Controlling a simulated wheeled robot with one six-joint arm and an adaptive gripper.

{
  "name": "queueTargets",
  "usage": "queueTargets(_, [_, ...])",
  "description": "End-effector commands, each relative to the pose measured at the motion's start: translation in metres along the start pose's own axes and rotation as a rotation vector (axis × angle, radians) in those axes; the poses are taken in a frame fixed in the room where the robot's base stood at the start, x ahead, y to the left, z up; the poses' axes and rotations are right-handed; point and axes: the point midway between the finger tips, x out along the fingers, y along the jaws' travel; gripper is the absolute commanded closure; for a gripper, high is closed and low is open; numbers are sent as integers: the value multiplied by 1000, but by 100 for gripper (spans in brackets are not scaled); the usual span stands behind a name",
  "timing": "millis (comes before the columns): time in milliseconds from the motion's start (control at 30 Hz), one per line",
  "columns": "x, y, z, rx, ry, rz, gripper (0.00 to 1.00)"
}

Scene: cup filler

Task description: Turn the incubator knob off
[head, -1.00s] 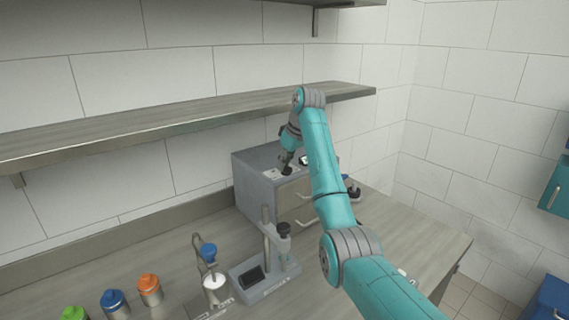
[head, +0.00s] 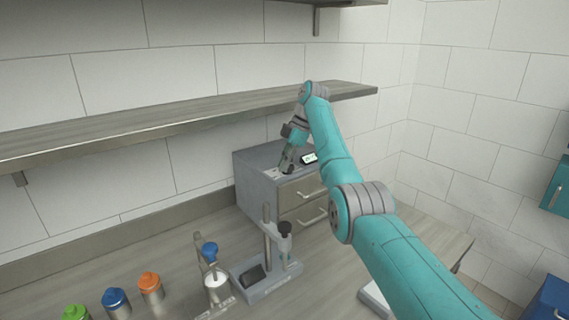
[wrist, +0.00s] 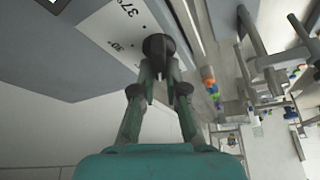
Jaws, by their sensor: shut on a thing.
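The incubator (head: 257,190) is a grey box with drawers at the back of the counter. A panel with printed marks lies on its top, and "37°" shows on the white panel (wrist: 112,22) in the wrist view. The dark round knob (wrist: 158,46) stands on this panel. My gripper (wrist: 160,72) has its fingertips closed on the knob; in the head view my gripper (head: 287,165) is at the incubator's top, angled down. The fingers cover part of the knob, and I cannot tell which mark it points to.
A small lit display (head: 309,158) is on the incubator's top, right of my gripper. A shelf (head: 190,110) runs along the wall above. A stand (head: 270,283), a blue-topped dispenser (head: 211,255) and orange (head: 150,285), blue (head: 115,300) and green (head: 75,313) bottles stand in front.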

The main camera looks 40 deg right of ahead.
Motion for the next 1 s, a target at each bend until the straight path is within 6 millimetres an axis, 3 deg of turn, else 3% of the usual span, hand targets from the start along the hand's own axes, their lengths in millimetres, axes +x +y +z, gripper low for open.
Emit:
queueTargets(400, [0, -2, 1, -162, -1, -70, 100])
queueTargets(967, [0, -2, 2, -184, -2, -78, 100])
queueTargets(1000, [0, -2, 2, -183, -3, -77, 80])
